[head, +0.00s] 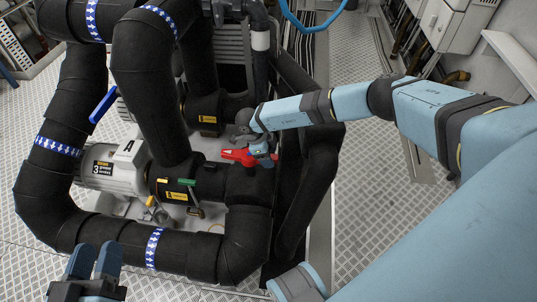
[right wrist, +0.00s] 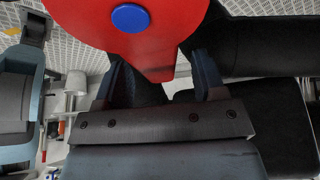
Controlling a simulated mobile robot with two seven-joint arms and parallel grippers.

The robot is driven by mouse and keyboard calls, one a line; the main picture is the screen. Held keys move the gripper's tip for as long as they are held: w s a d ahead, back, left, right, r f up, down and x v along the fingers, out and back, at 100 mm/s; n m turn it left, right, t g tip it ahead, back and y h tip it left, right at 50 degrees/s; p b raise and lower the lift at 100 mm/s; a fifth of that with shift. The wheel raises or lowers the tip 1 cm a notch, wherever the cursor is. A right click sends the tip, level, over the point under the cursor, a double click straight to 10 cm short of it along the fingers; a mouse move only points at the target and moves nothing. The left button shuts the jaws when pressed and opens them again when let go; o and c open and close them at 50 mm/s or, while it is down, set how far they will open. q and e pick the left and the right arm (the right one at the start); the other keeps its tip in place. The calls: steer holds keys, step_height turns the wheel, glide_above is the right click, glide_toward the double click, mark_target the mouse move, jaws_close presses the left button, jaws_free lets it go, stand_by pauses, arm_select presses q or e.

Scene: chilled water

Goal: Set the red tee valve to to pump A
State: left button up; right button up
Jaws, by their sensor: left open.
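The red tee valve's handle (head: 238,156) sits low among the black pipes, to the right of pump A (head: 118,165). In the head view its long end points left. In the right wrist view the red handle (right wrist: 105,18) is large, with a round blue cap at its centre and a narrower end reaching down between my fingers. My right gripper (head: 262,150) is at the handle, its fingers apart on either side of that narrow end with gaps visible. My left gripper (head: 95,261) is open and empty at the lower left, away from the valve.
Thick black pipes with blue-and-white arrow bands (head: 153,248) surround the valve. Dark upright pipes (head: 308,185) stand just right of the valve. Metal floor (head: 375,215) is clear at the right.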

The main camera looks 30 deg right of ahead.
arm_select(q)
steer(key=r+p, duration=0.1)
steer(key=r, duration=0.1)
steer(key=r+t+p, duration=0.2)
steer(key=r+p, duration=0.1)
steer(key=shift+s+a+r, duration=0.2)
steer(key=shift+a+r, duration=0.1)
steer(key=shift+r, duration=0.05)
arm_select(e)
steer(key=v, duration=1.4)
arm_select(q)
steer(key=shift+s, duration=0.1)
arm_select(e)
steer(key=shift+f, duration=0.2)
